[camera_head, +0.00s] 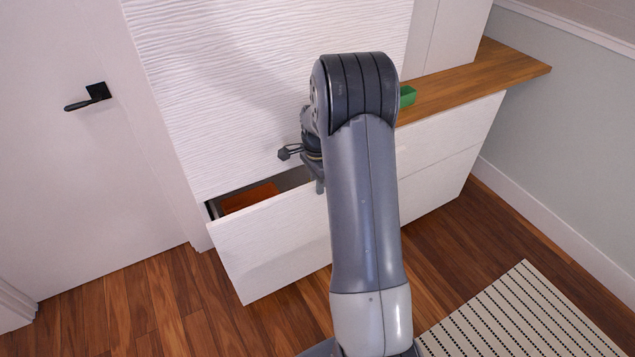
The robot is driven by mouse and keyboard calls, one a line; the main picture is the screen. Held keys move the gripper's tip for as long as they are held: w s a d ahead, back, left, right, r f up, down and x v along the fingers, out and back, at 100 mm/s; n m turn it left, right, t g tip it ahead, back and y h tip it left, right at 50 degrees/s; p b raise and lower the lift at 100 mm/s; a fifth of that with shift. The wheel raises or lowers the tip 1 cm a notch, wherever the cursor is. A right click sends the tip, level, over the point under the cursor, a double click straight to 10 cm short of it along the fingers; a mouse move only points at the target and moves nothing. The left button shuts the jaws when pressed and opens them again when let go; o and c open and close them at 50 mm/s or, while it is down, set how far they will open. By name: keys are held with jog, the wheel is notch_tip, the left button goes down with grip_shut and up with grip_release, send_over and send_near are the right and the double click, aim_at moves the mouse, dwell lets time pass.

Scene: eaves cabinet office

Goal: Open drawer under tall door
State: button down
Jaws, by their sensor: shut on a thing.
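The drawer (269,249) under the tall white door (230,90) is pulled partway out. The tall door above is closed. My gripper (318,185) is at the drawer's top edge, right of the visible opening, and is shut on the drawer front's edge. My arm hides most of the gripper, the fingertips and the right part of the drawer.
A white room door with a black handle (97,92) is at the left. A wooden counter (470,80) with a green block (407,96) sits above closed white drawers at the right. A striped rug (520,315) lies at lower right. Wooden floor in front of the drawer is clear.

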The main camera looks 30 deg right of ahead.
jog(key=shift+s, duration=0.15)
jog(key=s+b, duration=0.1)
jog(key=s, duration=2.1)
jog(key=shift+d, duration=0.35)
jog(key=c, duration=1.3)
grip_release()
jog(key=shift+c, duration=0.2)
notch_tip(320, 180, up, 11)
jog(key=p, duration=0.1)
jog(key=shift+p, duration=0.35)
jog(key=shift+s+f, duration=0.1)
